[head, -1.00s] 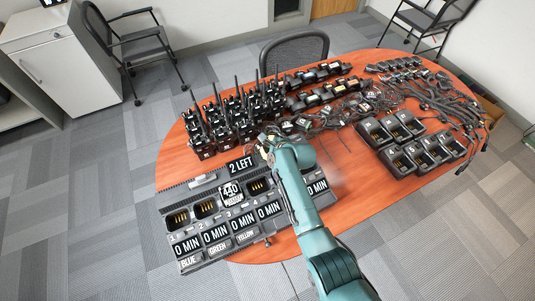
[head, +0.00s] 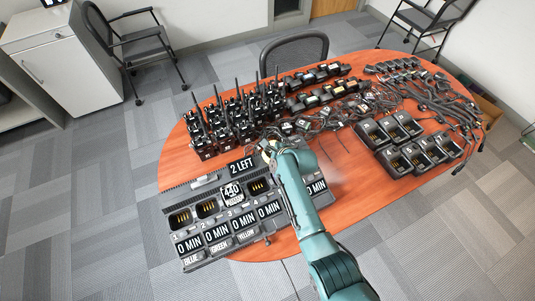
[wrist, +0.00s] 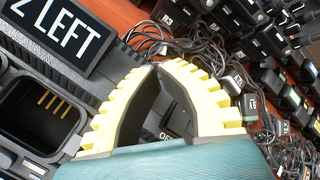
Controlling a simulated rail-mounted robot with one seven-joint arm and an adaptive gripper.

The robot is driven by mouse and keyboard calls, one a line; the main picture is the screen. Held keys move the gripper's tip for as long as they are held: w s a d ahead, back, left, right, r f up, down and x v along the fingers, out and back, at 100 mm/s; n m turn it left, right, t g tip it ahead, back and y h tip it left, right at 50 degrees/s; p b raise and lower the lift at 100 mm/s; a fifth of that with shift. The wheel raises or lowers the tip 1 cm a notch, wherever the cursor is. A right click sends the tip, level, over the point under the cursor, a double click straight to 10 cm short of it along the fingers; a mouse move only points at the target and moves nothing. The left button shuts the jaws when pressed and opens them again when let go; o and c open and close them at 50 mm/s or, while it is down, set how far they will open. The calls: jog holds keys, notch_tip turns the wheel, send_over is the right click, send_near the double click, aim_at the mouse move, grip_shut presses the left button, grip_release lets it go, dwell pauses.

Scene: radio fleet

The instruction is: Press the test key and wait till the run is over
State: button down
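A black multi-bay charger (head: 182,195) lies on the near left of the oval table. Its "2 LEFT" display (head: 241,166) stands at the back, and this also shows in the wrist view (wrist: 62,32). Several "0 MIN" displays (head: 216,231) line its front. My gripper (head: 268,146) is over the back right part of the charger, right of the "2 LEFT" display. In the wrist view its yellow fingers (wrist: 156,66) meet at the tips, with nothing seen held. A dark surface marked "OFF" (wrist: 167,135) shows between them. I cannot make out the test key or any contact with it.
Radios with antennas (head: 235,115) stand close behind the charger. Loose cables (head: 345,110) lie behind and right of my gripper. Single chargers (head: 412,160) are on the right. Some bare table (head: 350,190) is free right of my arm.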

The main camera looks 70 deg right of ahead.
jog(key=shift+s+a+r+p, duration=0.15)
jog(key=shift+r+p, duration=0.45)
jog(key=shift+p, duration=0.2)
jog(key=shift+s+a+r+p, duration=0.2)
jog(key=shift+r+p, duration=0.4)
jog(key=shift+p, duration=0.2)
jog(key=shift+s+a+r+p, duration=0.15)
jog(key=shift+r+p, duration=0.45)
jog(key=shift+p, duration=0.2)
jog(key=shift+r, duration=0.35)
